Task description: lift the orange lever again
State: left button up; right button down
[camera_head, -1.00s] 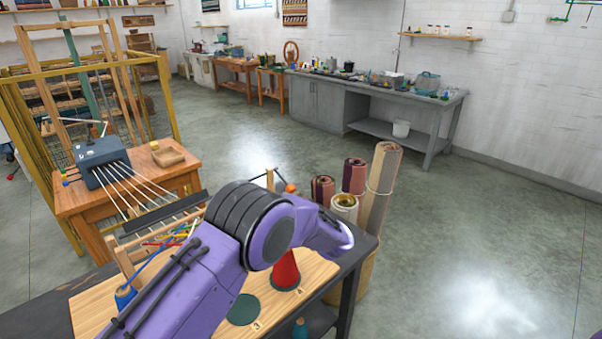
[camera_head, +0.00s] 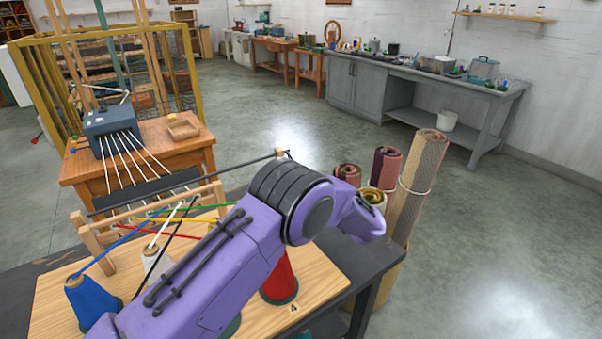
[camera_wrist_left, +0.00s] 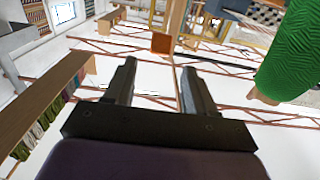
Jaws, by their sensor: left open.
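In the wrist view my left gripper (camera_wrist_left: 158,75) is open, with nothing between its two dark fingers. A small orange-brown block (camera_wrist_left: 162,43) shows just beyond the fingertips, apart from them; I cannot tell whether it is the orange lever. No orange lever is clear in the head view, where my purple arm covers part of the wooden rack (camera_head: 150,205) and board. My left gripper is hidden in the head view. A dark bar (camera_head: 235,168) runs behind my arm. My right gripper is not seen.
A blue cone (camera_head: 90,303), a white cone (camera_head: 157,265) and a red cone (camera_head: 281,277) stand on the wooden board (camera_head: 50,320). Coloured strands run to the rack. Rolled rugs (camera_head: 415,185) stand right of the table. A green wound cone (camera_wrist_left: 290,55) is at the wrist view's right.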

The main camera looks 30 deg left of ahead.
pick_arm(q)
jog(key=p+x, duration=0.1)
jog(key=x, duration=0.7)
jog(key=shift+w+a+r+p, duration=0.1)
jog(key=shift+w+a+p, duration=0.05)
jog(key=shift+a+p, duration=0.15)
jog(key=shift+w+a, duration=0.2)
jog(key=shift+a, duration=0.15)
grip_shut()
